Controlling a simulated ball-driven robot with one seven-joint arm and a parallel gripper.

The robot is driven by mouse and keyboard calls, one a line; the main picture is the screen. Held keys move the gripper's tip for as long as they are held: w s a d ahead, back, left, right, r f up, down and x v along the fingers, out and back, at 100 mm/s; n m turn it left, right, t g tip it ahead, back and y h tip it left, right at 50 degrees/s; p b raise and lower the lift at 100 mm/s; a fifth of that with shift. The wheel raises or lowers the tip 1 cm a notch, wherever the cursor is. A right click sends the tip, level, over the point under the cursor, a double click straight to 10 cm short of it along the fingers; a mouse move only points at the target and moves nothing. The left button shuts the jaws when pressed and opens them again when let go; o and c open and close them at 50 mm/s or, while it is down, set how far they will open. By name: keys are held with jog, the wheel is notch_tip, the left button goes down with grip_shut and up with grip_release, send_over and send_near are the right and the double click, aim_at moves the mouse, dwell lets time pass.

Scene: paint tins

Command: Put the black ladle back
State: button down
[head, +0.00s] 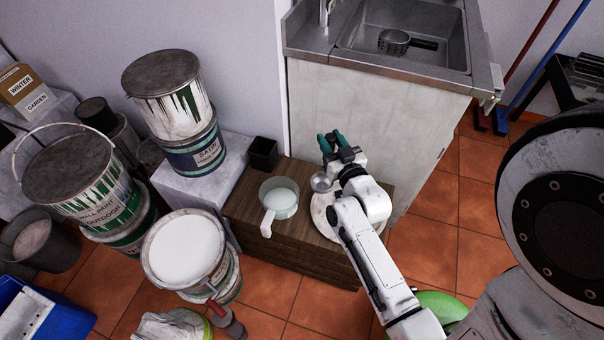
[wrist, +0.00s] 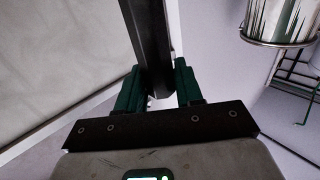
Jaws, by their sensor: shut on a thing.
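My gripper (head: 331,142) has teal fingers and is above the wooden cabinet, in front of the sink unit. In the wrist view the fingers (wrist: 160,88) are shut on a long dark bar (wrist: 150,40), which looks like the handle of the black ladle. A small grey round bowl (head: 321,182) shows just below the gripper in the head view; whether it joins the held handle is hidden. A black square holder (head: 263,153) stands on the cabinet, left of my gripper. A perforated dark scoop (head: 394,42) with a black handle lies in the sink.
A clear jug (head: 281,192) with white contents and a round pale board (head: 323,207) are on the wooden cabinet (head: 246,217). Stacked paint tins (head: 193,148) and an open white bucket (head: 186,250) stand left. The sink unit's side (head: 350,110) rises behind my gripper.

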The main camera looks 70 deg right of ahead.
jog(key=w+d+f+b, duration=0.5)
jog(key=w+d+f, duration=0.3)
jog(key=w+f, duration=0.3)
jog(key=shift+d+f, duration=0.4)
jog(key=shift+f, duration=0.35)
jog(key=c, duration=0.7)
grip_release()
jog(key=shift+s, duration=0.1)
jog(key=shift+c, duration=0.2)
jog(key=shift+f, duration=0.1)
